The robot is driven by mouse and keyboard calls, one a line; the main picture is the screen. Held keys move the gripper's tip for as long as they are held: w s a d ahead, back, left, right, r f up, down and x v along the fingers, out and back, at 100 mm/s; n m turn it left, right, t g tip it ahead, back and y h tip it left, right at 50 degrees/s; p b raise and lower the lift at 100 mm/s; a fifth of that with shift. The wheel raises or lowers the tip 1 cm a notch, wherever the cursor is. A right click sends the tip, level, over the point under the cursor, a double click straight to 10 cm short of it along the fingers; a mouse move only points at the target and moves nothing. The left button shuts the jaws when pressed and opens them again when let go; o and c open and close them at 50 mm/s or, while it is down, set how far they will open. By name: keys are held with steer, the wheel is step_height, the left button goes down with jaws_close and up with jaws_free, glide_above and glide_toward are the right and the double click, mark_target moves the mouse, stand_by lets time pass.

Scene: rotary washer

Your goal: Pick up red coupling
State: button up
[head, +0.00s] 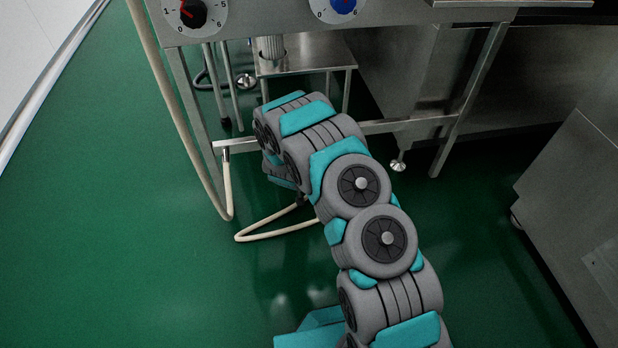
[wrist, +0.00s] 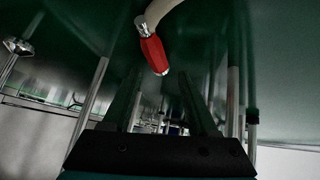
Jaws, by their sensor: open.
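The red coupling (wrist: 154,55) shows in the wrist view at the upper middle, on a metal fitting at the end of a pale hose (wrist: 161,10). My gripper (wrist: 160,85) is open, its two dark fingers reaching up the picture from the lower middle. The coupling appears just beyond the fingertips, in line with the gap between them. Nothing shows between the fingers, and I cannot tell the exact distance. In the head view neither the coupling nor my gripper can be made out; my arm covers the area under the steel frame.
In the head view, the pale hose (head: 228,190) hangs down and loops near the green floor (head: 130,220). A steel frame (head: 405,122) with legs and a low steel stand (head: 310,53) surround my arm. A steel cabinet (head: 585,190) stands at right. The floor at left is clear.

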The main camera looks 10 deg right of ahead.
steer(key=b+x, duration=0.1)
steer(key=x, duration=0.4)
steer(key=shift+s+d, duration=0.1)
steer(key=shift+d, duration=0.05)
jaws_close()
stand_by(1.3)
